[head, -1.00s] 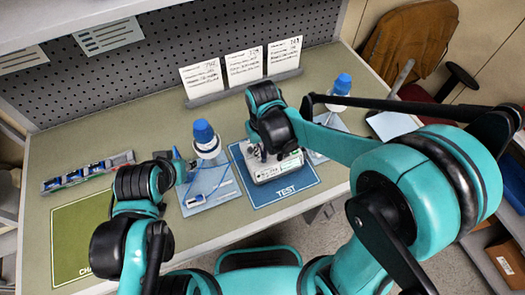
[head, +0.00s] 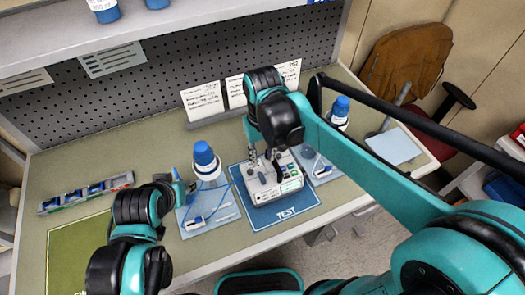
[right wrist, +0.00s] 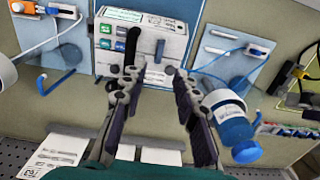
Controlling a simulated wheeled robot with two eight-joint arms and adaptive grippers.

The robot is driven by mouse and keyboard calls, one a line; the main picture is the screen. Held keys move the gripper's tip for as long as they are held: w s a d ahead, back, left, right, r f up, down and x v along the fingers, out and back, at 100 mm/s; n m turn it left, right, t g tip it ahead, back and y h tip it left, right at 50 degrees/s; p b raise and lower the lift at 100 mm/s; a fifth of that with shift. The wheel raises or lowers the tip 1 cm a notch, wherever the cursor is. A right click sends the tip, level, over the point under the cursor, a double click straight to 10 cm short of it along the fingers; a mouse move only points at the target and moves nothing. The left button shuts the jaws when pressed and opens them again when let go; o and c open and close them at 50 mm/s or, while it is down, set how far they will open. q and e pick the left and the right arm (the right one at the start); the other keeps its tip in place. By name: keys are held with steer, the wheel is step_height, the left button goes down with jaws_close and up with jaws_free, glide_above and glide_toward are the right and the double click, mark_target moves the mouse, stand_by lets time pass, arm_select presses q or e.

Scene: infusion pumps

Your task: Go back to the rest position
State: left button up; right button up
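A white infusion pump (head: 277,186) stands on the blue TEST mat (head: 290,213). It also shows at the top of the right wrist view (right wrist: 118,48), beyond my fingers. My right gripper (head: 263,160) is over the back part of the pump in the head view. In the right wrist view my right gripper (right wrist: 157,62) has its fingers apart, with nothing between them. My left gripper (head: 181,183) is near the left blue-capped bottle and tray. Its fingers are too small and partly hidden to tell their state.
A blue-capped bottle (head: 206,162) stands by the left tray (head: 222,217); another bottle (head: 339,112) stands by the right tray (head: 325,177). Upright cards (head: 203,99) line the back. A parts rack (head: 86,193) and a green mat (head: 75,258) lie left. A chair (head: 405,62) stands right.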

steer(key=shift+r, duration=0.8)
steer(key=shift+d, duration=0.1)
steer(key=s+d+f+m+t+b, duration=0.1)
steer(key=s+d+f+t+b, duration=0.1)
steer(key=d, duration=0.4)
steer(key=s+d+f+m+t+b, duration=0.2)
steer(key=s+d+f+t+b, duration=0.1)
steer(key=s+d+f+t, duration=0.2)
steer(key=shift+s+d+f, duration=0.15)
steer(key=shift+s+d, duration=0.05)
steer(key=shift+d, duration=0.95)
stand_by(0.4)
